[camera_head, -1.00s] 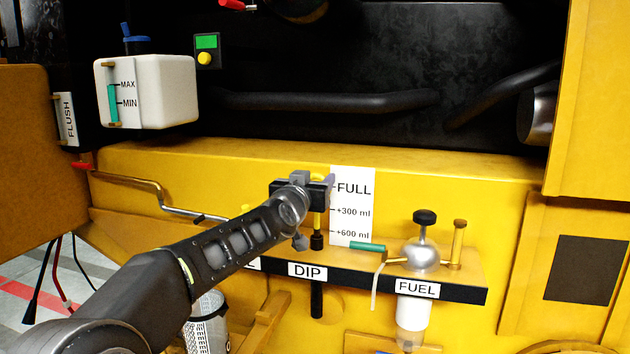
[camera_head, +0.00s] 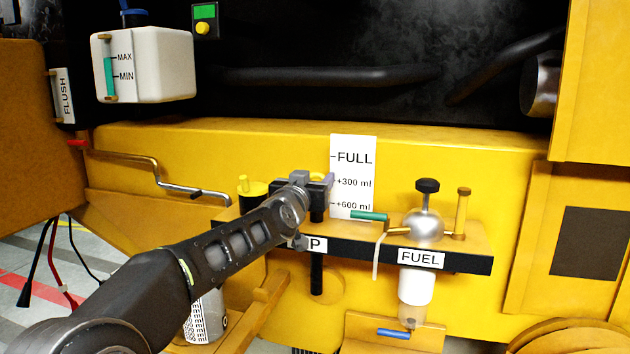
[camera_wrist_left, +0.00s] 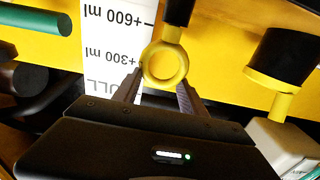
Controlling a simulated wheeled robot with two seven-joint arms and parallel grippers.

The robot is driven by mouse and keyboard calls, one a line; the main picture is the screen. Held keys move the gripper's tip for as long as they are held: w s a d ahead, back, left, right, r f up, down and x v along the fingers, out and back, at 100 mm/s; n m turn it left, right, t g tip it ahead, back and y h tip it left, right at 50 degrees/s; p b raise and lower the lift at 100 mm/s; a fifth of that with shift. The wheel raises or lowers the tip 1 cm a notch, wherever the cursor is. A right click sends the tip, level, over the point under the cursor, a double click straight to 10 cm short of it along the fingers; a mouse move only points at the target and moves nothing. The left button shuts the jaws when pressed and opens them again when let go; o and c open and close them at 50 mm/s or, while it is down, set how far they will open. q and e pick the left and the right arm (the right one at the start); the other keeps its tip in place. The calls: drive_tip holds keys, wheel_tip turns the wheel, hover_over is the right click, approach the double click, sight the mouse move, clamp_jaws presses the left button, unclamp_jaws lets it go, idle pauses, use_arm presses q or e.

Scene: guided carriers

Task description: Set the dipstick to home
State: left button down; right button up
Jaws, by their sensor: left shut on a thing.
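My left gripper (camera_head: 318,183) is shut on the yellow ring handle of the dipstick (camera_head: 316,214). The ring (camera_wrist_left: 164,86) shows between the fingers (camera_wrist_left: 158,84) in the left wrist view, with a black part beyond it. In the head view the gripper hides most of the handle, and it stands level with the +300 ml mark on the white gauge card (camera_head: 352,172). The dipstick's black part is just below the gripper, over the black-edged shelf. A black tube (camera_head: 316,275) hangs under the shelf. My arm partly covers the DIP label (camera_head: 316,244). My right gripper is not in view.
Right of the dipstick stand a green-handled lever (camera_head: 369,215) and the fuel primer (camera_head: 424,228) with its black knob. A yellow cap (camera_head: 252,187) is at the left, behind my arm. A white tank (camera_head: 146,66) is at upper left.

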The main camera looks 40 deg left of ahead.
use_arm(q)
drive_tip(key=shift+f, duration=0.45)
drive_tip(key=c, duration=1.1)
unclamp_jaws()
drive_tip(key=o, duration=0.3)
drive_tip(key=shift+r, duration=0.1)
drive_tip(key=b+v, duration=0.1)
drive_tip(key=v, duration=0.6)
drive_tip(key=shift+s, duration=0.4)
drive_tip(key=shift+d, duration=0.15)
